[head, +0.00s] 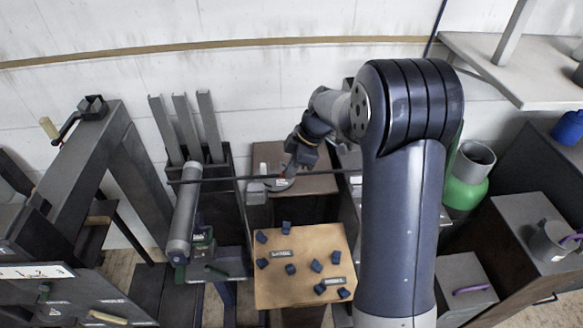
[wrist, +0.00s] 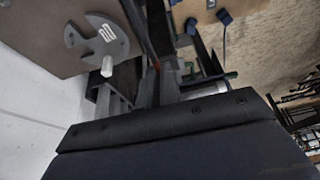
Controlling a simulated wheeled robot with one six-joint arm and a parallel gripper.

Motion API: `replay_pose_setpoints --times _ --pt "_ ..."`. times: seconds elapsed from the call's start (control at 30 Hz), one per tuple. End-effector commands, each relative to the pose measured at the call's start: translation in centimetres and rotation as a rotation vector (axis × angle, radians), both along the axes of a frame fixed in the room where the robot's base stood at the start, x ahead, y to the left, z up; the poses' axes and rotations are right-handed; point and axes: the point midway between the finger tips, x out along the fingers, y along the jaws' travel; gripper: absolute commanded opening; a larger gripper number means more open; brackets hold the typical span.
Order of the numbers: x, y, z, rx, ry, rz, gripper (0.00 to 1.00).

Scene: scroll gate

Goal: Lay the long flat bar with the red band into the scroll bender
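A long thin dark bar (head: 225,179) runs almost level across the middle of the head view, over a brown-topped bench (head: 318,184). In the wrist view, a dark strip with a reddish edge (wrist: 142,32) runs down toward the gripper body and may be this bar. My gripper (head: 293,168) is above the bench, close to the bar. Its fingers are not clear, so I cannot tell whether it grips the bar.
A tan board (head: 300,255) with several dark blue blocks lies in front. A grey cylinder (head: 184,215) and a rack with upright grey bars (head: 188,128) stand left. A white wall is close behind.

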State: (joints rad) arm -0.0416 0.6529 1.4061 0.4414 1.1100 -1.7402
Motion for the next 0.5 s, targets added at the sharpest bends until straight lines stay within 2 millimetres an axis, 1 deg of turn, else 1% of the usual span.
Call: replay_pose_setpoints --times 0.5 --pt "0.0 0.0 -4.9 0.001 -0.002 -0.003 0.00"
